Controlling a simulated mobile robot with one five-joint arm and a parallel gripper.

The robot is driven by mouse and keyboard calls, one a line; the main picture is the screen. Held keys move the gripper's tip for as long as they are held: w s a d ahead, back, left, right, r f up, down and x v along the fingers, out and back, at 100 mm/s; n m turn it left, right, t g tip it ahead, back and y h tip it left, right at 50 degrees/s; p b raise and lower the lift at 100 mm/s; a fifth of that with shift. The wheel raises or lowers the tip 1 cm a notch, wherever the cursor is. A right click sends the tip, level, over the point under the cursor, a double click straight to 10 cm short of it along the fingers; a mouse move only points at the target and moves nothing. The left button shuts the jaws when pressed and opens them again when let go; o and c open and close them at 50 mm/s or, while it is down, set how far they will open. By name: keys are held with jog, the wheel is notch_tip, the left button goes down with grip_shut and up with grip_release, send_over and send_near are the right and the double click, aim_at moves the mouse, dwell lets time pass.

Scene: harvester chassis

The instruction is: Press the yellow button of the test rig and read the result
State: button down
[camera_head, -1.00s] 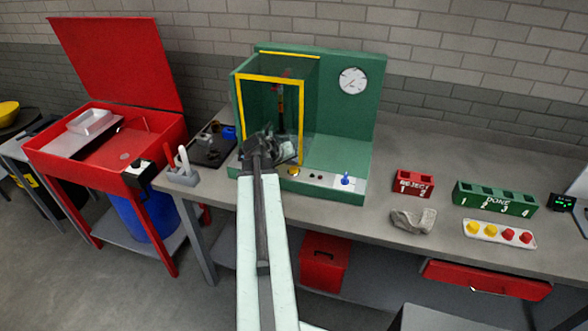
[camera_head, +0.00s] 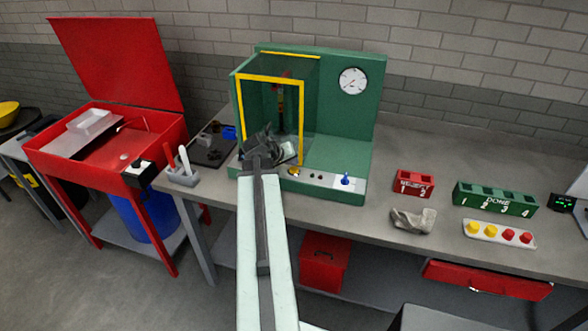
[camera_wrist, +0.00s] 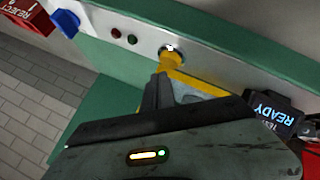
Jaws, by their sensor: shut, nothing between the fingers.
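The green test rig (camera_head: 342,125) stands on the grey bench with a yellow-framed clear box and a round white dial (camera_head: 353,81). The yellow button (camera_head: 294,171) is on its front strip. In the wrist view the button (camera_wrist: 170,60) sits in a silver ring, just beyond my fingertips. My gripper (camera_wrist: 158,88) is shut and empty, its dark fingers pointing at the button; I cannot tell whether they touch. In the head view my gripper (camera_head: 262,148) is at the rig's front left. A small display (camera_wrist: 268,112) in the wrist view reads READY.
A red lamp (camera_wrist: 116,34) and green lamp (camera_wrist: 132,40) sit beside the button, with a blue lever (camera_head: 345,178) further right in the head view. A red REJECT rack (camera_head: 414,183) and green DONE rack (camera_head: 495,199) stand right. A grey pen holder (camera_head: 183,178) stands left.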

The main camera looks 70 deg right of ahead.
aim_at(292, 170)
jog(key=shift+f+b, duration=0.45)
jog(key=shift+f+b, duration=0.4)
jog(key=shift+b, duration=0.05)
dwell(0.7)
dwell(0.3)
jog(key=shift+r+p, duration=0.85)
jog(key=shift+p, duration=0.05)
notch_tip(292, 170, up, 5)
jog(key=p, duration=0.5)
jog(key=shift+r, duration=0.1)
